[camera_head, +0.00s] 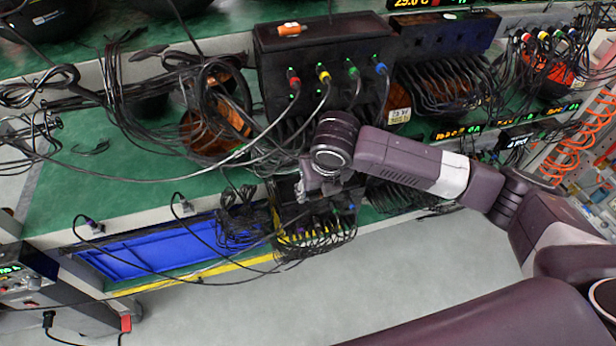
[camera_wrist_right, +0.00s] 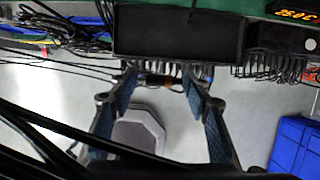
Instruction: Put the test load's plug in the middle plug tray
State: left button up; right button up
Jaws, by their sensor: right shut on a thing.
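My right gripper (camera_head: 309,194) reaches down at the front edge of the green shelf, in front of hanging black cables. In the right wrist view its two blue-padded fingers are shut on a small dark plug (camera_wrist_right: 158,79) with an orange part. The plug lies across between the fingertips, below a black box (camera_wrist_right: 180,36) with a row of black cables beneath it. In the head view the gripper's fingers hide the plug. A blue tray (camera_head: 137,262) sits low at the left, under the shelf edge. I cannot tell which tray is the middle one. My left gripper is not in view.
A black box (camera_head: 318,103) with red, yellow, green and blue plugs stands on the green shelf (camera_head: 75,190). Loose black cables hang around my gripper and over the blue tray. In the right wrist view a blue bin (camera_wrist_right: 290,147) stands at lower right. Grey floor (camera_head: 400,275) is open in front.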

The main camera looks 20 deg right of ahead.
jog(key=w, duration=0.1)
jog(key=w+f, duration=0.1)
jog(key=w, duration=0.1)
jog(key=w+f, duration=0.1)
jog(key=shift+w+a, duration=0.1)
jog(key=shift+w, duration=0.05)
jog(key=shift+w+a+f+p, duration=0.1)
jog(key=shift+w+f+p, duration=0.15)
jog(key=shift+w+f, duration=0.5)
jog(key=shift+w+f+p, duration=0.2)
jog(key=shift+w+f, duration=0.3)
jog(key=shift+w, duration=0.35)
jog(key=shift+f, duration=0.1)
jog(key=o, duration=0.8)
jog(key=shift+o, duration=0.2)
jog(key=b+v, duration=0.1)
jog(key=v, duration=0.4)
jog(key=shift+r, duration=0.25)
jog(key=s+b, duration=0.2)
jog(key=s, duration=1)
jog(key=shift+d+f, duration=0.2)
jog(key=shift+d, duration=0.1)
